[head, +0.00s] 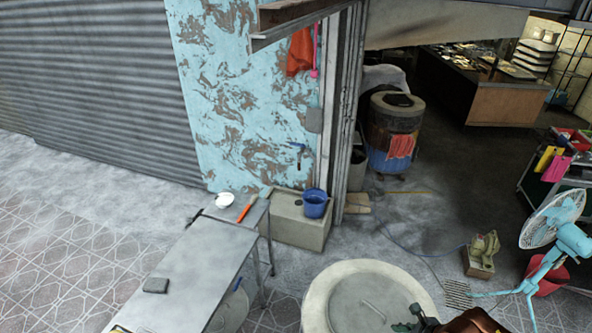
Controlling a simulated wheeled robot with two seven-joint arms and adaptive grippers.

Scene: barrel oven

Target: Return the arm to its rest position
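Neither of my grippers shows in the head view, and no arm of mine can be made out with certainty. A round pale barrel oven (318,300) stands at the bottom centre, cut off by the lower edge. Its top holds a grey disc with a small light handle-like piece on it. A dark greenish object (418,317) lies at the oven's right side, too small to tell what it is. A brown-red object (472,321) is cut off at the bottom edge beside it.
A blue bucket (315,203) stands on a stone basin (288,228). A light-blue fan (553,217) stands at the right.

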